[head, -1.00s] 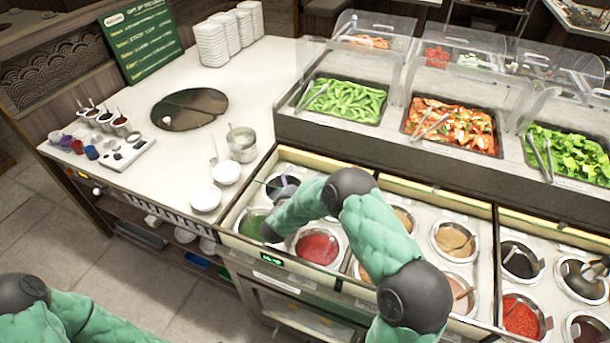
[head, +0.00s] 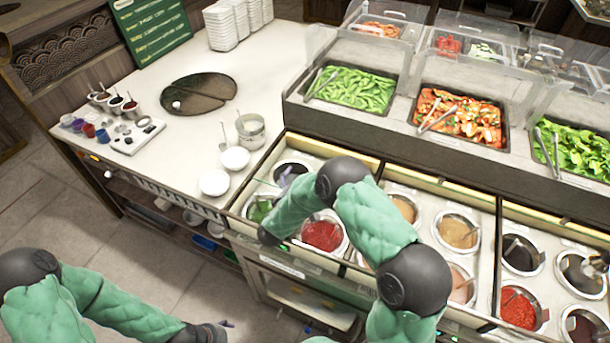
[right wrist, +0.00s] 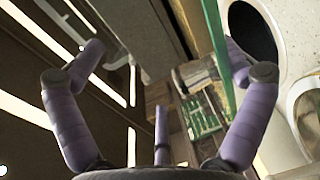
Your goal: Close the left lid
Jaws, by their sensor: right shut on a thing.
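In the right wrist view, the green glass edge of the left lid (right wrist: 217,50) runs down between the purple fingers of my right gripper (right wrist: 165,70), close beside the right-hand finger. The gripper is shut on this edge. In the head view my right forearm covers part of the left sauce bay, and I cannot make out the right gripper there. The lid's clear pane is hard to see in that view. My left gripper (head: 222,328) is partly in view at the bottom edge, low in front of the counter; its fingers are mostly hidden.
The left bay holds a green sauce (head: 260,208), a red sauce (head: 322,235) and a dark well (head: 292,170). White bowls (head: 215,183) and a metal pot (head: 250,130) stand just left of it. Food trays under clear covers (head: 350,60) line the back.

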